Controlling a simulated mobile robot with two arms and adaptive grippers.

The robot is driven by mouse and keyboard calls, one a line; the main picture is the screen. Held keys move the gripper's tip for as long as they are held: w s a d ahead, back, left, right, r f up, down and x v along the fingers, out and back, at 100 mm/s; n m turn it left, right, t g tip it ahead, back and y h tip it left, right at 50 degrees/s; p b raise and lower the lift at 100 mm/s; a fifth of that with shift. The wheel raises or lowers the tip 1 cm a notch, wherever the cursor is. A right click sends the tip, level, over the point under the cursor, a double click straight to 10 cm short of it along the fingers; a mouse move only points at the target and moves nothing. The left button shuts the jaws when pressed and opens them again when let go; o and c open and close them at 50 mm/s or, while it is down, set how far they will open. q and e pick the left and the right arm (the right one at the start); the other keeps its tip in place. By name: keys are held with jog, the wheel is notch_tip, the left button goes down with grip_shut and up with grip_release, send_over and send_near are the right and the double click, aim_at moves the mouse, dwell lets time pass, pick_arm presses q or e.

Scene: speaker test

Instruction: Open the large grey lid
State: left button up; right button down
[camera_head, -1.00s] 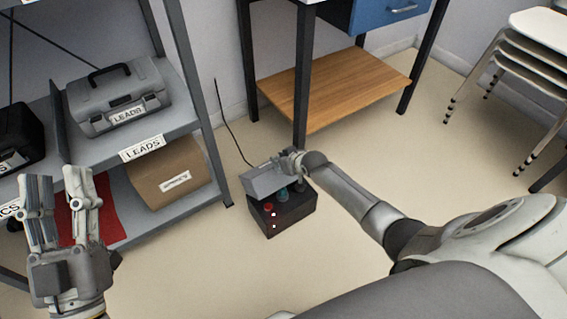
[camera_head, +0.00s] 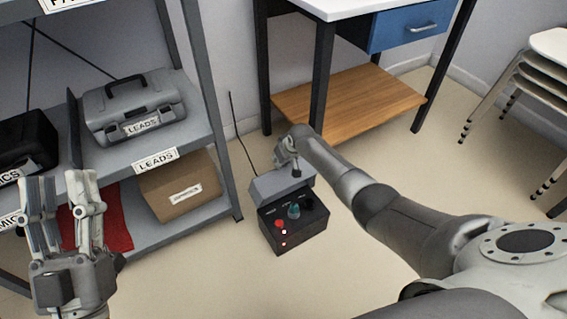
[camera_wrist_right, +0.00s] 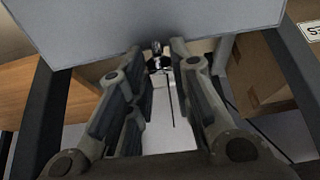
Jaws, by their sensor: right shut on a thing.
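The large grey lid (camera_head: 280,185) is raised on a small black box (camera_head: 300,240) on the floor. The box's top with a red button (camera_head: 281,225) and a teal knob (camera_head: 293,211) is uncovered. My right gripper (camera_head: 290,157) is at the lid's upper back edge, partly hidden by its own arm. In the right wrist view the lid (camera_wrist_right: 200,20) fills the top, and the right gripper's fingers (camera_wrist_right: 155,65) are close together on a small part at its edge. My left gripper (camera_head: 62,188) is open and empty at the left, in front of the shelf.
A grey shelf (camera_head: 205,140) at the left holds a grey LEADS case (camera_head: 130,108), a black case (camera_head: 28,145) and a cardboard box (camera_head: 180,187). A table with a wooden lower shelf (camera_head: 350,103) stands behind the black box. Stacked chairs (camera_head: 540,75) are at right. Floor in front is clear.

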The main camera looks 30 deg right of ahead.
jog(key=shift+w, duration=0.4)
jog(key=c, duration=1.3)
grip_release()
jog(key=shift+f, duration=0.1)
jog(key=shift+v, duration=6.05)
jog(key=shift+a, duration=0.15)
jog(key=shift+c, duration=0.4)
